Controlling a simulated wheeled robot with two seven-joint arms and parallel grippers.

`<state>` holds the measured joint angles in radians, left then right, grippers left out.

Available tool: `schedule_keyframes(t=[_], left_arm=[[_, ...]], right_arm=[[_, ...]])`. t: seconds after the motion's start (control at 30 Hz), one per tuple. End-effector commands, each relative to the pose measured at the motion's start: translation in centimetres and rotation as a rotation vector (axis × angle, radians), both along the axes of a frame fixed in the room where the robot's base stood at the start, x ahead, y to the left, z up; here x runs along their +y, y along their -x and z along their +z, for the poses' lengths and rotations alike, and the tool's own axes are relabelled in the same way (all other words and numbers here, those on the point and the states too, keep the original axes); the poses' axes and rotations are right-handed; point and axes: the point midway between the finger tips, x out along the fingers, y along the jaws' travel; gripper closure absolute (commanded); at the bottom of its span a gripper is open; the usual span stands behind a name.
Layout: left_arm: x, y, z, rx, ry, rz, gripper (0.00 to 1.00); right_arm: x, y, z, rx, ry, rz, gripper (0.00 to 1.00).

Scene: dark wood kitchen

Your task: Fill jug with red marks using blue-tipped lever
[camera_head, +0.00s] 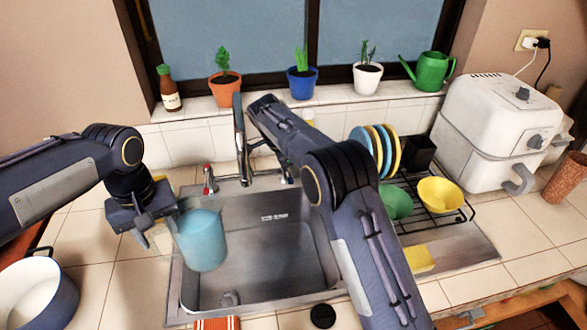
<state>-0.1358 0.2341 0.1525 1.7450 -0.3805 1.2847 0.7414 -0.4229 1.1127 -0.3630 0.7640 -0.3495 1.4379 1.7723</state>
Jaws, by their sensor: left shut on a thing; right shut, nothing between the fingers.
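A translucent blue jug (203,243) hangs upright over the left part of the sink (262,268). My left gripper (163,236) is shut on its left side. I cannot make out red marks on the jug. The faucet spout (240,140) rises behind the sink, to the right of the jug. A red-tipped lever (209,180) stands left of the spout. A blue-tipped lever (290,177) shows small at its right, close to my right arm. My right gripper (268,107) is shut and empty beside the spout, seen from behind; its fingertips are mostly hidden.
Potted plants (225,88), a sauce bottle (168,90) and a green watering can (430,72) line the sill. A dish rack (435,212) with plates and bowls stands right of the sink. A yellow sponge (418,258) lies at the right.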

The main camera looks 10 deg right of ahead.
Motion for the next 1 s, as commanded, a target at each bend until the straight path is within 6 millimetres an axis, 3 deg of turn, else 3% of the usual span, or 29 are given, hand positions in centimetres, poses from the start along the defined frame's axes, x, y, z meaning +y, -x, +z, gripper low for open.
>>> schedule_keyframes(t=[0.23, 0.4, 0.6, 0.77, 1.0], left_arm=[[0.0, -0.1, 0.2, -0.004, 0.002, 0.000, 0.89], [0.0, -0.1, 0.2, -0.004, 0.002, 0.000, 0.89], [0.0, -0.1, 0.2, -0.004, 0.002, 0.000, 0.89], [-0.1, -0.1, 0.3, -0.009, 0.003, 0.000, 0.89], [-0.1, -0.1, 0.2, -0.006, 0.003, 0.000, 0.89]], right_arm=[[-4.3, 0.0, 0.0, 0.002, 0.002, -0.007, 1.00], [-2.5, -0.2, 4.1, -0.006, 0.001, -0.001, 1.00], [-1.3, -0.1, 7.6, -0.003, 0.003, -0.002, 1.00], [-0.8, -0.1, 9.1, -0.001, 0.003, -0.003, 1.00], [-1.2, 0.1, 9.8, 0.003, -0.007, 0.004, 1.00]])
